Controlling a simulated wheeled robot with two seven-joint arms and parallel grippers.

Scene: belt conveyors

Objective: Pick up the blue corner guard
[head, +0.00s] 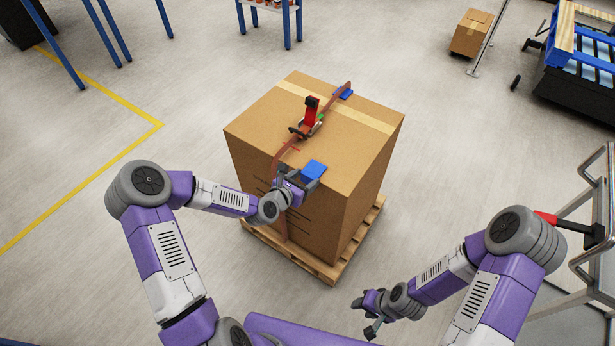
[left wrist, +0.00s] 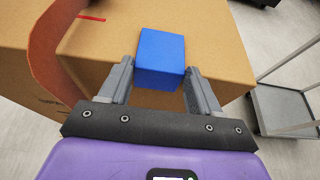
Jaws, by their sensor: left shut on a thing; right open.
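A blue corner guard (head: 314,169) sits at the near top edge of a large cardboard box (head: 245,125). My left gripper (head: 301,179) is shut on this guard. In the left wrist view the guard (left wrist: 160,55) is between the two fingers (left wrist: 158,85), still against the box edge; I cannot tell whether it is lifted. A second blue corner guard (head: 345,94) is at the far top edge, by the strap. My right gripper (head: 364,315) is open and empty, low to the right, clear of the box.
A reddish-brown strap (head: 284,153) crosses the box top and hangs down its front, left of the near guard. A red-handled tensioner (head: 311,112) sits on it. The box stands on a wooden pallet (head: 322,268). A grey metal cart (head: 590,262) stands at the right.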

